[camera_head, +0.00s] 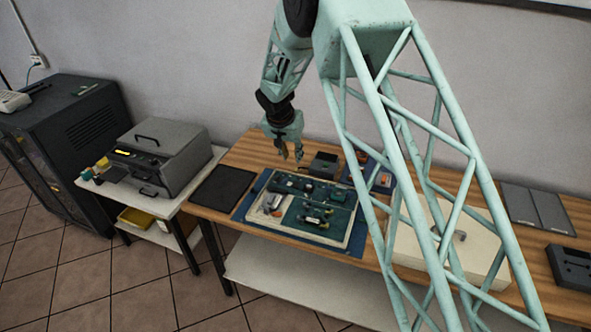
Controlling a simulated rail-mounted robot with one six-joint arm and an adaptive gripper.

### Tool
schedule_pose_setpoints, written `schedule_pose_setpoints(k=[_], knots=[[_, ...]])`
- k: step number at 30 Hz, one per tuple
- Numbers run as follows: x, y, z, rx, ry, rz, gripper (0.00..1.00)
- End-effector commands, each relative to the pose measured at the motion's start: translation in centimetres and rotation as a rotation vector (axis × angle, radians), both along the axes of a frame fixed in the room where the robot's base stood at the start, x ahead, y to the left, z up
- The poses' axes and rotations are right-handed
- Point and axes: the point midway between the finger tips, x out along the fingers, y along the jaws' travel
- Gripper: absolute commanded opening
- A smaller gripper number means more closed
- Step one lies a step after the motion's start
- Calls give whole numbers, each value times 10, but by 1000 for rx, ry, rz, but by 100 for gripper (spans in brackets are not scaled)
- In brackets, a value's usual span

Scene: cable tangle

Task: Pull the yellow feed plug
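My gripper (291,156) hangs pointing down above the back of the wooden workbench, with its two fingers apart and nothing seen between them. In front of it and lower lies a shallow tray (262,229) with dark green boards and small connectors on it. No yellow feed plug can be made out for certain at this size. A small yellow block (102,163) sits at the left end of the grey case on the side table, well away from my gripper; I cannot tell whether it is a plug.
A small dark box (323,165) stands on the wooden bench (247,153) just right of my gripper. A black pad (222,189) lies left of the tray. The grey case (172,150) with handles stands on the white side table. My lattice arm hides part of the bench's right side.

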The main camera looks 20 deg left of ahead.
Motion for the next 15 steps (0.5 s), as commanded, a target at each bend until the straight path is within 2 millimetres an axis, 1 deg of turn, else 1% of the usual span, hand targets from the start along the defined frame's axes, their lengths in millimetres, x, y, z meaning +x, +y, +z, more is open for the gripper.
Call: schedule_pose_setpoints(k=[1,15], knots=[[2,0,-6,-1,1,0,23],[21,0,-52,-1,1,-1,23]])
